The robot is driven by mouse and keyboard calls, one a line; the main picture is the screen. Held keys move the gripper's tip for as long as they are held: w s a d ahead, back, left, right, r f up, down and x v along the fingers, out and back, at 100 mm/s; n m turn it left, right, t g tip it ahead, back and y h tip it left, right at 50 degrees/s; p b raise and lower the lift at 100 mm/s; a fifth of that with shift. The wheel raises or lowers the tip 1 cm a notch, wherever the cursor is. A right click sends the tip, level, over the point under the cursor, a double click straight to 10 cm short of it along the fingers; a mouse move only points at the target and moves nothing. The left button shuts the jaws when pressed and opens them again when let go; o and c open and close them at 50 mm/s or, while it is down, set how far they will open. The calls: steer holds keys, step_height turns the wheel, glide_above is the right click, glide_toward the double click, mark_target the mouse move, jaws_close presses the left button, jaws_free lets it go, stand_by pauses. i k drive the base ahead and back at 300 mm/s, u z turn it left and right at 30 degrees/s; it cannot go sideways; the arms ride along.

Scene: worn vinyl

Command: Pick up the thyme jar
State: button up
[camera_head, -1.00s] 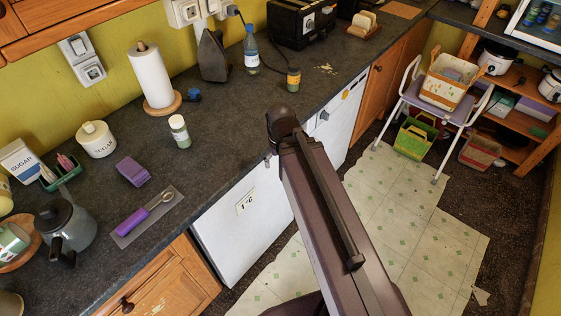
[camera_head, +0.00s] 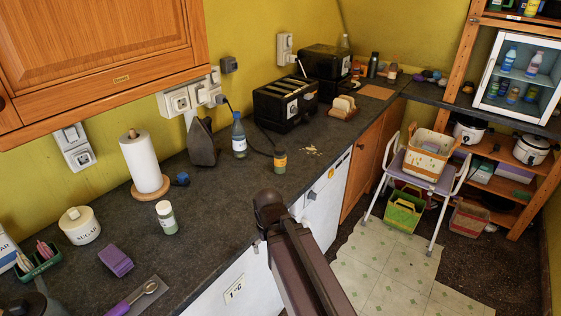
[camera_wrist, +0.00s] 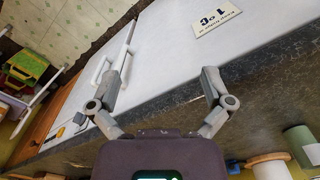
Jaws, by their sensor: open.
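Two small jars stand upright on the dark counter. One has a white lid and green contents (camera_head: 166,217); it looks like the thyme jar, but its label is too small to read. My gripper (camera_wrist: 166,68) is open and empty in the wrist view, in front of the counter's edge and the white appliance front. A greenish cylinder (camera_wrist: 300,143), probably the green jar, shows at the right edge there, apart from the fingers. In the head view my arm hides the gripper.
A paper towel roll (camera_head: 145,163) stands behind the green jar. A sugar pot (camera_head: 79,225) and purple block (camera_head: 116,261) are to its left, a blue bottle (camera_head: 239,137) and black toaster (camera_head: 286,104) farther right.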

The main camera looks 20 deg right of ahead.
mark_target(279, 157)
steer(key=u, duration=1.05)
steer(key=k, duration=0.1)
steer(key=z, duration=2.7)
steer(key=i, duration=0.6)
steer(key=u, duration=0.5)
